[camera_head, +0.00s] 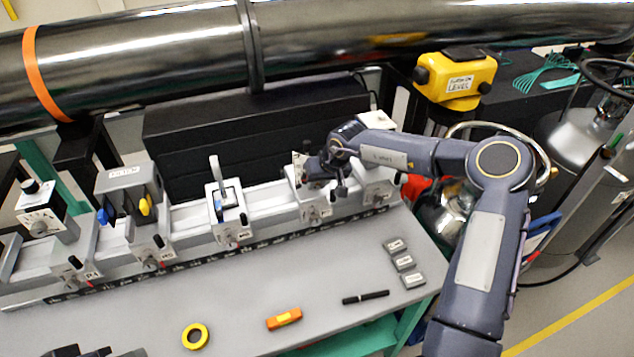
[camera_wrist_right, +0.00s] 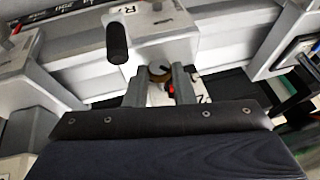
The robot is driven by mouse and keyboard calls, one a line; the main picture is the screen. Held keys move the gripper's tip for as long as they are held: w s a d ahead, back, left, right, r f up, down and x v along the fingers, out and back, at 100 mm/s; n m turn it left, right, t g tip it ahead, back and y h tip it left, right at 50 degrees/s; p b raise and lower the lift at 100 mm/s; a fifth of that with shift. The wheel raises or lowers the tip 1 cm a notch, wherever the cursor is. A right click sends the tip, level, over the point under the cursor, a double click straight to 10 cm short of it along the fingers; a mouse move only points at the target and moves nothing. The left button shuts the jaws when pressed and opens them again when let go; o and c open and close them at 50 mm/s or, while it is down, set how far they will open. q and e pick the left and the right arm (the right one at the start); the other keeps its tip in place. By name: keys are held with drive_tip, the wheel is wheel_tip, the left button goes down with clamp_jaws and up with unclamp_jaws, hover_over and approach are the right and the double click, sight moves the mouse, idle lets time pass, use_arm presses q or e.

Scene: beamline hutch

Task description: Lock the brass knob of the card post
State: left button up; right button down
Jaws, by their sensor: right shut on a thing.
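My right gripper (camera_head: 341,188) reaches down over the rail at the carriage with the card post, whose pale card (camera_head: 298,165) stands just left of the gripper. In the right wrist view the two fingers (camera_wrist_right: 160,86) are on either side of the round brass knob (camera_wrist_right: 159,72) and shut on it. The knob's underside and its exact turn are hard to see. In the head view the gripper and wrist hide the knob. A dark shape at the bottom left edge looks like part of my left gripper (camera_head: 97,351); its fingers are mostly cut off.
Other carriages stand along the rail (camera_head: 185,215), one with a blue-framed holder (camera_head: 226,198). A black cylinder handle (camera_wrist_right: 117,42) is close to the left finger. A tape roll (camera_head: 195,336), orange tool (camera_head: 284,318), black pen (camera_head: 366,297) and grey blocks (camera_head: 404,262) lie on the bench.

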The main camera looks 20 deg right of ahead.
idle(0.3)
drive_tip(key=c, duration=1.5)
unclamp_jaws()
drive_tip(key=v, duration=0.7)
drive_tip(key=shift+d+r+b, duration=0.25)
drive_tip(key=shift+r+b, duration=0.1)
drive_tip(key=shift+b, duration=0.1)
drive_tip(key=shift+s, duration=0.1)
